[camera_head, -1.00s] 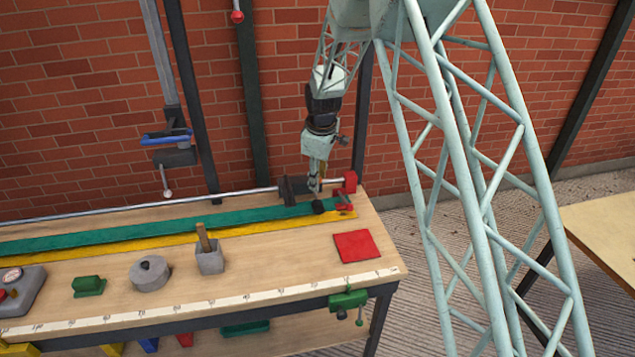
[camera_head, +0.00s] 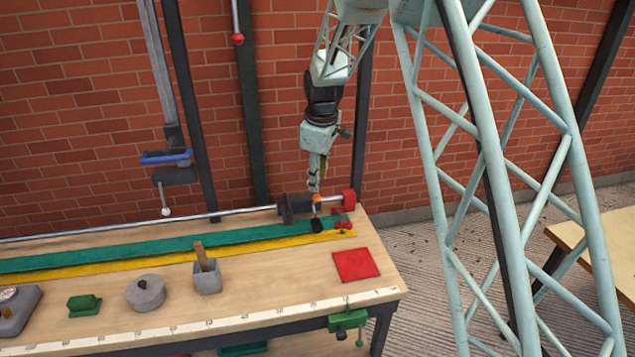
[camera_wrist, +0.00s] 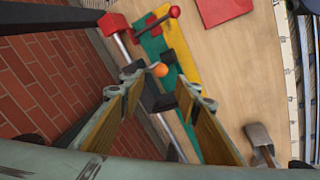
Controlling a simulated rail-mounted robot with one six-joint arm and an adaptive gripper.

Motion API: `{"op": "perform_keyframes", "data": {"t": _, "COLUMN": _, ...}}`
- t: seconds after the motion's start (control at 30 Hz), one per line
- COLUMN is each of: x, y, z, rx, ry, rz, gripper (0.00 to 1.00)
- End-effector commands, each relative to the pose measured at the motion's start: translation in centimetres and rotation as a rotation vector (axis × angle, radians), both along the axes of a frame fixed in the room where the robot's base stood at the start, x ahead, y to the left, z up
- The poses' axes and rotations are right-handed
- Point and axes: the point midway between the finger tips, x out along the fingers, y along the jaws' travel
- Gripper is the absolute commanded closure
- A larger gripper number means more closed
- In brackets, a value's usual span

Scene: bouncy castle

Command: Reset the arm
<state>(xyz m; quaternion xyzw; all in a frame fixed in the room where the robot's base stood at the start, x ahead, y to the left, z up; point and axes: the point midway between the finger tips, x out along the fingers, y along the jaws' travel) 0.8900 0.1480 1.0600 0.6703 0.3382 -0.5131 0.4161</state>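My gripper (camera_head: 314,188) hangs pointing down above the back right end of the workbench (camera_head: 120,260), near the brick wall. Its two fingers show in the wrist view (camera_wrist: 157,82). The fingertips are apart and nothing is held between them. A small orange knob (camera_head: 316,198) stands just below the fingertips, by a dark clamp on the metal bar. The orange knob also shows in the wrist view (camera_wrist: 158,70), between the fingertips in the picture and apparently beyond them.
A red clamp (camera_head: 343,222) and red bar end (camera_head: 349,197) are close by. Green (camera_head: 150,242) and yellow strips run along the bench.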

Motion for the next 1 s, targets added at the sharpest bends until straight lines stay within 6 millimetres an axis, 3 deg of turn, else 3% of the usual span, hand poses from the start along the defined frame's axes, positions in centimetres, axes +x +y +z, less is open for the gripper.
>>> {"op": "perform_keyframes", "data": {"t": 0.57, "x": -0.4, "y": -0.2, "z": 0.8, "rx": 0.002, "ry": -0.002, "rz": -0.009, "gripper": 0.70}}
{"op": "perform_keyframes", "data": {"t": 0.77, "x": -1.8, "y": -0.9, "z": 2.9, "rx": 0.010, "ry": -0.005, "rz": -0.044, "gripper": 0.70}}
{"op": "perform_keyframes", "data": {"t": 1.0, "x": -4.9, "y": -2.4, "z": 6.7, "rx": 0.028, "ry": -0.009, "rz": -0.114, "gripper": 0.70}}
